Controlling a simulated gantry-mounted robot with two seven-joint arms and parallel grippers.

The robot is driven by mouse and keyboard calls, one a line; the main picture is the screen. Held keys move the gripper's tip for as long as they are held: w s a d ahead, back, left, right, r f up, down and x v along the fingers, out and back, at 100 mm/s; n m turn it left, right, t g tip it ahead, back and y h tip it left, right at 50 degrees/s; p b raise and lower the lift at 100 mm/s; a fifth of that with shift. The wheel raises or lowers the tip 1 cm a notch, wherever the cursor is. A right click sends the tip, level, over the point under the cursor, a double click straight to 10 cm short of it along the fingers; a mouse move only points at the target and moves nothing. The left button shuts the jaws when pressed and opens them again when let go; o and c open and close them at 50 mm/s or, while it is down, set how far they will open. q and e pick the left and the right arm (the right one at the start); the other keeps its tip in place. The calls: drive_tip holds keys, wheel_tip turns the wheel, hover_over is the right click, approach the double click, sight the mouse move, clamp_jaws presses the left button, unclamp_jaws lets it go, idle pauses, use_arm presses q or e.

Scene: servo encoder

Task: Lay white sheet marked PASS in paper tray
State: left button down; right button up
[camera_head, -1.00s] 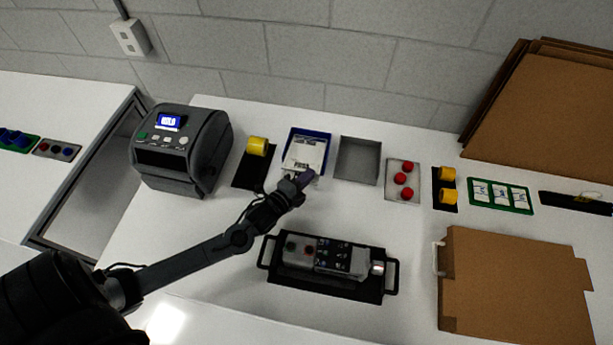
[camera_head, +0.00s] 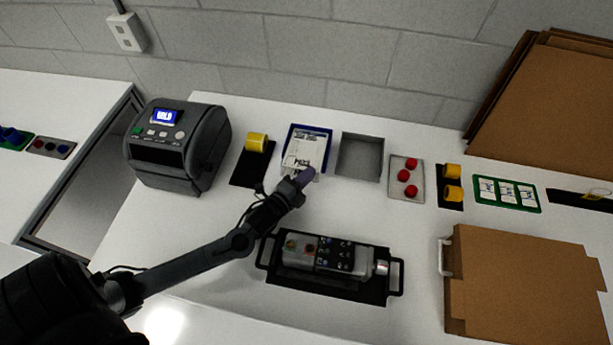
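The white sheet (camera_head: 301,157) with dark printing lies over the blue paper tray (camera_head: 323,132) at the back middle of the table. The printing is too small to read surely. My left gripper (camera_head: 303,178) is at the near edge of the sheet and tray. Its fingers are small and partly hidden by its own body, so I cannot tell whether they hold the sheet or are apart. My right gripper is not in view.
A dark label printer (camera_head: 178,145) and a yellow roll (camera_head: 257,142) stand left of the tray. An empty grey bin (camera_head: 360,157) is to its right, then red buttons (camera_head: 404,176). A black carrier with a device (camera_head: 330,262) lies in front. Cardboard (camera_head: 520,285) lies at right.

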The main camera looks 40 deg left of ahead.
use_arm(q)
drive_tip(key=shift+s+f, duration=0.15)
drive_tip(key=shift+f, duration=0.35)
drive_tip(key=c, duration=1.3)
unclamp_jaws()
drive_tip(key=shift+s+d+r+p, duration=0.1)
drive_tip(key=shift+s+r+p, duration=0.1)
drive_tip(key=shift+p, duration=0.15)
drive_tip(key=shift+s+d+p, duration=0.1)
drive_tip(key=shift+s+p, duration=0.2)
drive_tip(key=shift+s, duration=0.2)
drive_tip(key=shift+s+r+p, duration=0.25)
drive_tip(key=shift+s+p, duration=0.35)
drive_tip(key=shift+s, duration=0.25)
drive_tip(key=shift+s+r+p, duration=0.15)
drive_tip(key=shift+s+p, duration=0.4)
drive_tip(key=shift+s, duration=0.35)
